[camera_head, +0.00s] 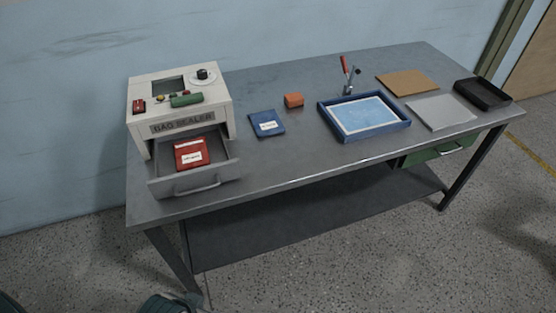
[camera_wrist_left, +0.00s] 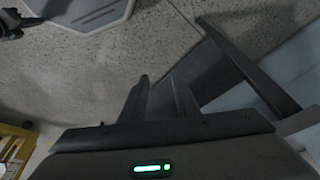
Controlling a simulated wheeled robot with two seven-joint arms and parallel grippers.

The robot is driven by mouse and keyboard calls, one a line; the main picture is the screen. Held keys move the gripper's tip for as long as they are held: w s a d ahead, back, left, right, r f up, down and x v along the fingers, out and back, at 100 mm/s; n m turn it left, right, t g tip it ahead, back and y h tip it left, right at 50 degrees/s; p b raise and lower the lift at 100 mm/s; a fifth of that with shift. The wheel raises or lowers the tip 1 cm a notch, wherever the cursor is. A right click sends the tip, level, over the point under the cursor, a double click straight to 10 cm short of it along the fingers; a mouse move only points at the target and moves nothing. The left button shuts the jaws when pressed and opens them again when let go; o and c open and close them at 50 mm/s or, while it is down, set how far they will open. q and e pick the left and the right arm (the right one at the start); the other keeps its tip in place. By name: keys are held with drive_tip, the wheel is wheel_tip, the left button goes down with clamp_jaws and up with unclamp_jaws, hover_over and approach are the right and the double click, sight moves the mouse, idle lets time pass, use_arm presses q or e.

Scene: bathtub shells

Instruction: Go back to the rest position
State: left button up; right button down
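My left gripper (camera_wrist_left: 160,85) shows in the left wrist view with its two fingers apart and nothing between them. Floor and the dark table parts lie beyond the fingers. The head view does not clearly show either gripper; dark shapes at its lower left edge may be parts of my arms. A red pouch (camera_head: 190,153) with a white label lies in the pulled-out drawer (camera_head: 204,186) of the bag sealer (camera_head: 166,98). A dark shape at the upper left of the left wrist view is too cut off to identify.
On the metal table (camera_head: 262,172) stand a blue pouch (camera_head: 267,123), an orange block (camera_head: 293,100), a blue-rimmed tray (camera_head: 390,129), a brown board (camera_head: 407,82), a grey panel (camera_head: 441,112) and a black tray (camera_head: 483,94). The sealer drawer sticks out toward the table's front edge. Floor in front is clear.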

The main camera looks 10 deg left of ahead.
use_arm(q)
wheel_tip(320, 180, down, 26)
drive_tip(key=s+a+f+g, duration=0.1)
drive_tip(key=s+f, duration=1.3)
drive_tip(key=f, duration=0.4)
drive_tip(key=shift+f+m, duration=0.3)
drive_tip(key=shift+f, duration=0.05)
idle(1.2)
